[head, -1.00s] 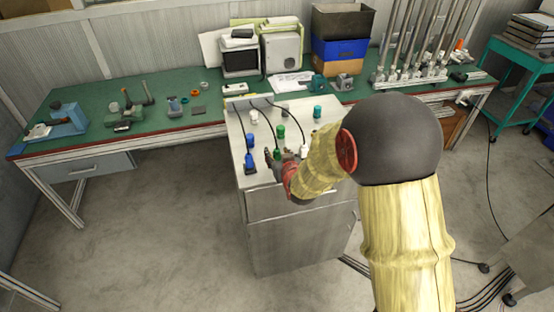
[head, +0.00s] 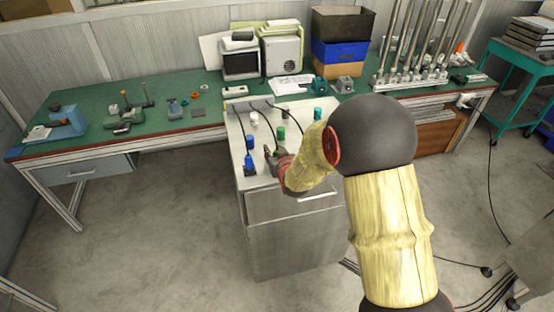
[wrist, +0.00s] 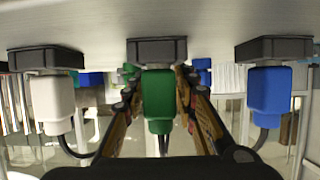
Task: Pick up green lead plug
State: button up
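In the wrist view, which looks upside down, a green lead plug (wrist: 158,100) with a black cable sits against a black socket (wrist: 157,50) on the cabinet top. My gripper (wrist: 157,85) has one finger on each side of this plug. The fingers look open, with narrow gaps to the plug. In the head view my gripper (head: 270,152) is low over the front row of plugs and hides this green plug. Another green plug (head: 281,133) stands just behind it.
In the wrist view a white plug (wrist: 53,100) and a blue plug (wrist: 269,97) flank the green one closely. More plugs stand behind. The metal cabinet (head: 290,240) stands before a green workbench (head: 150,125) with equipment.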

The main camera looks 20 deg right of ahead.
jog(key=c, duration=0.6)
grip_shut()
